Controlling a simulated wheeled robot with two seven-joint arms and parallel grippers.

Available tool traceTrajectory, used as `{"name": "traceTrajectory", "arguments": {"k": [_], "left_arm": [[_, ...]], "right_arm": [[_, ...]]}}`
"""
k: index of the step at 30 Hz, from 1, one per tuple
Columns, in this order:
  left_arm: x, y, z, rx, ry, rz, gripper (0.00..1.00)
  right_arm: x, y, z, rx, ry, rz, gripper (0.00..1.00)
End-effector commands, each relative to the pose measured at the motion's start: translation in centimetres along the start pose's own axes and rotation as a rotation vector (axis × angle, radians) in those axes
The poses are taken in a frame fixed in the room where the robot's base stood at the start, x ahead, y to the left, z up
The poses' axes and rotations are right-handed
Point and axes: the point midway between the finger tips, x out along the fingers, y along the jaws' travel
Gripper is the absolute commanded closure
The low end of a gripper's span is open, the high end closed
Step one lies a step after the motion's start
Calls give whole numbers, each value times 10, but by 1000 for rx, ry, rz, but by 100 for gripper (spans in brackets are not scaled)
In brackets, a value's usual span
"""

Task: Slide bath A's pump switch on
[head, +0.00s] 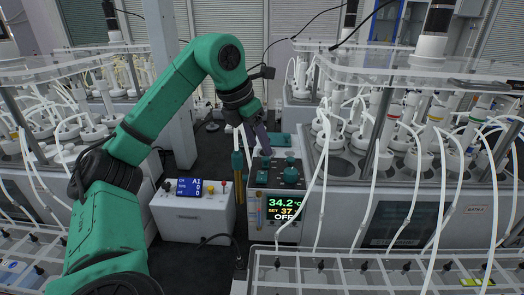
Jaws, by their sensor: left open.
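Bath A's control unit (277,222) stands in the middle of the head view, with a lit display (284,208) reading 34.2 °C, SET 37 and OFF. Teal fittings (290,173) sit on top of the unit. I cannot make out the pump switch clearly. The bath (400,215), with a small label on its front, adjoins the unit on the right. My left gripper (259,146) is open and points down just above the back of the control unit, apart from the display. Its fingertips are partly hidden against the teal parts. My right gripper is not in view.
A white box (193,210) with a blue display and buttons stands left of the control unit. Clear racks (390,272) with tubing fill the front right. White hoses (323,175) hang close to the unit's right side. A grey post (170,80) rises behind my arm.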

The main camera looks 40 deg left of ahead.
Motion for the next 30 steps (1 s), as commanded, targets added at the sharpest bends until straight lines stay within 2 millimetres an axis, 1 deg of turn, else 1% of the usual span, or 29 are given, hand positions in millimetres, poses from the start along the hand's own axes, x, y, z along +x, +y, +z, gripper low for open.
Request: {"name": "traceTrajectory", "arguments": {"k": [1,4,5,6,9,10,14,30], "left_arm": [[-18,-1,3,2,-7,-1,44],[-52,-2,3,2,-6,-2,44],[-64,-1,4,2,-6,0,44],[-80,0,5,0,-2,3,44],[-100,-1,4,0,0,3,44],[-104,-1,4,1,0,3,44],[-110,-2,1,1,0,2,44],[-107,-2,0,2,0,1,44]], "right_arm": [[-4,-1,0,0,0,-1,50],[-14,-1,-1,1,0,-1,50],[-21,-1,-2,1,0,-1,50],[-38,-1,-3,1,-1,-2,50],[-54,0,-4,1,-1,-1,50],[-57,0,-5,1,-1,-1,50],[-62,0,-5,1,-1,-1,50],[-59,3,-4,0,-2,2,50]]}}
